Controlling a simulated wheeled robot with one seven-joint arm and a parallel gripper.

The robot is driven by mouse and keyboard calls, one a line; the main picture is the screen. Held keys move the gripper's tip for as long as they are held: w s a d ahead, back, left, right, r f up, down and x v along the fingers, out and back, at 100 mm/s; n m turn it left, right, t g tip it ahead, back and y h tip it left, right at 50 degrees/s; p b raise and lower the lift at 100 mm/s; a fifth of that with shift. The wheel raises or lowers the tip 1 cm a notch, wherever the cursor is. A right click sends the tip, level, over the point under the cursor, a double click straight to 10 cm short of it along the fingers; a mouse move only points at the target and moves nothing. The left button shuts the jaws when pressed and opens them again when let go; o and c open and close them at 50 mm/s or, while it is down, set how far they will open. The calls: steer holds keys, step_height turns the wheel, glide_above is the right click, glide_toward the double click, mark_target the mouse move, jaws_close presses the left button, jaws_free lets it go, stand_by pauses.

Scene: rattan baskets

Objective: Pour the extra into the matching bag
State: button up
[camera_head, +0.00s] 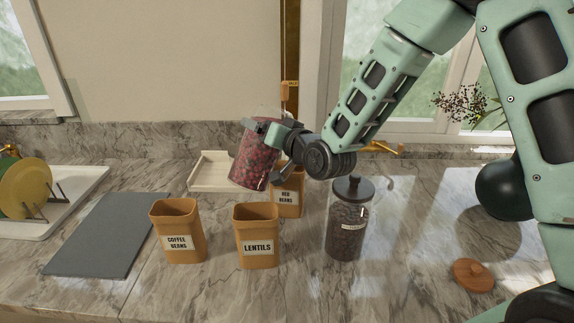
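My gripper (268,131) is shut on a clear jar of red beans (254,158), held tilted above the counter. The jar looks full of dark red beans; its mouth is hard to make out. Three tan open-topped bags stand below: one labelled COFFEE BEANS (178,232) at the left, one labelled LENTILS (257,240) in the middle, and one labelled RED BEANS (288,196) behind at the right. The jar hangs just left of the red beans bag and partly hides it. I cannot see inside the red beans bag.
A glass jar with dark contents and a dark lid (347,222) stands right of the bags. A wooden lid (473,275) lies farther right. A grey board (110,235), a dish rack with plates (30,190) and a pale wooden tray (212,172) are to the left and behind.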

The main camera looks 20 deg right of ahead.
steer(key=shift+r+m+p, duration=0.4)
steer(key=shift+r+p, duration=0.05)
steer(key=shift+p, duration=0.2)
steer(key=shift+a+f+m+g+y+p, duration=0.1)
steer(key=shift+f+m+g+y+p, duration=0.25)
steer(key=shift+m+p, duration=0.9)
steer(key=shift+a+f+m+g+y+p, duration=0.15)
steer(key=shift+f+m+p, duration=0.25)
steer(key=shift+m+p, duration=0.8)
stand_by(2.0)
steer(key=shift+d+f, duration=0.15)
steer(key=shift+f, duration=0.5)
stand_by(2.2)
